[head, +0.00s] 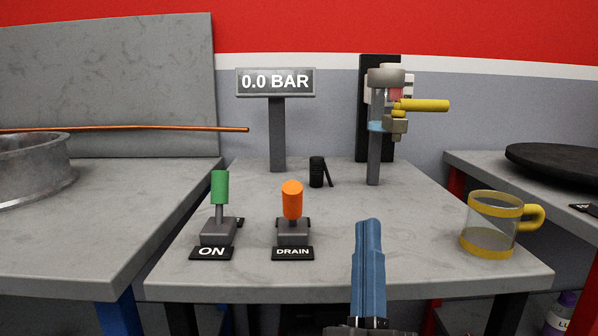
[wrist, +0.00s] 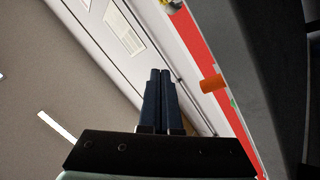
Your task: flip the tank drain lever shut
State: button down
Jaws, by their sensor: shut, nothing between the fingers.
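The drain lever has an orange handle (head: 292,200) on a grey base, behind a black DRAIN label (head: 293,253), on the middle table. The handle stands about upright. My gripper (head: 368,222) has blue fingers pressed together and empty, pointing up in front of the table, to the right of the lever and apart from it. In the wrist view the shut fingers (wrist: 160,72) show as dark bars. An orange handle (wrist: 212,84) shows there to their right, apart from them.
A green-handled lever (head: 219,188) labelled ON stands left of the drain lever. A gauge sign (head: 276,82) reads 0.0 BAR. A yellow-rimmed clear mug (head: 490,224) stands at the table's right. A pipe fitting with a yellow handle (head: 425,105) stands at the back.

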aim_at(295, 207)
jog(key=s+a+f+n+g+y+p, duration=0.3)
jog(key=s+f+n+y+p, duration=0.3)
jog(key=n+p, duration=0.8)
jog(key=a+y+p, duration=0.1)
jog(key=y+p, duration=0.2)
jog(key=p, duration=0.5)
jog(key=shift+s+a+f+n+g, duration=0.2)
jog(key=shift+f+n+g, duration=0.1)
jog(key=x, duration=1.4)
jog(key=shift+r, duration=0.2)
